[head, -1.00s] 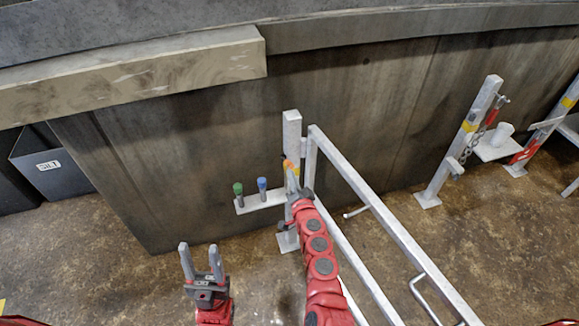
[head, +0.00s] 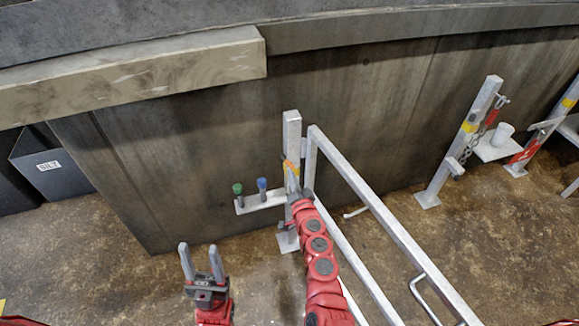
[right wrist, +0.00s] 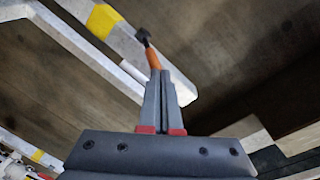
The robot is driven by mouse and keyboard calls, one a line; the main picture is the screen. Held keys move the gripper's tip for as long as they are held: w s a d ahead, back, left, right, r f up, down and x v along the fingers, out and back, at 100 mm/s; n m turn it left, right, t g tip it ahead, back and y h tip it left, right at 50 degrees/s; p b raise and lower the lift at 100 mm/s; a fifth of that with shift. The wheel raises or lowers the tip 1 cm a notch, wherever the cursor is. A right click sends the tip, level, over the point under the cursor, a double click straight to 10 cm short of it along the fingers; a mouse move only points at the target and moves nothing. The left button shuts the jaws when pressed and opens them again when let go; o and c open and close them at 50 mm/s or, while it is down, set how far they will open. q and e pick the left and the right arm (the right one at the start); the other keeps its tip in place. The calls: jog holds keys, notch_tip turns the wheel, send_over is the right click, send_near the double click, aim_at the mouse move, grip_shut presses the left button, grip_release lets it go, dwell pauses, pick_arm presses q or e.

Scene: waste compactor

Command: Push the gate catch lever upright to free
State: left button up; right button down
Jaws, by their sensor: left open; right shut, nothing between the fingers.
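The gate catch lever, orange with a dark end (right wrist: 152,58), shows just beyond my right fingertips in the right wrist view. It slants there, with the dark end up and left. In the head view its small orange part (head: 288,164) is at the grey gate post (head: 291,130). My right gripper (right wrist: 160,74) is shut and empty, its tips at the lever's orange part; I cannot tell whether they touch. In the head view the right gripper (head: 294,183) is partly hidden beside the post. My left gripper (head: 201,248) is open and empty, low at left, away from the post.
The grey gate frame (head: 372,202) runs right of my right arm. A small shelf (head: 262,203) with a green-topped and a blue-topped peg juts left from the post. A second post (head: 455,150) with a chain stands right. A dark wall is behind.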

jog(key=shift+r+b+x, duration=0.1)
jog(key=shift+b+x, duration=0.7)
jog(key=shift+x, duration=0.5)
jog(key=shift+r+b+x, duration=0.15)
jog(key=shift+b+x, duration=0.6)
jog(key=shift+x, duration=0.55)
dwell(0.6)
jog(key=shift+a+b+x, duration=0.2)
jog(key=shift+b+x, duration=0.65)
jog(key=shift+x, duration=0.35)
jog(key=shift+w+a+b, duration=0.2)
jog(key=shift+w+b, duration=0.1)
jog(key=shift+b, duration=0.05)
jog(key=shift+w+a+r+b, duration=0.1)
jog(key=shift+w+b, duration=0.3)
jog(key=shift+w, duration=0.15)
jog(key=p, duration=0.6)
send_near(285, 160)
jog(key=shift+w+a+r, duration=0.5)
jog(key=shift+a+r, duration=0.35)
jog(key=shift+r, duration=0.65)
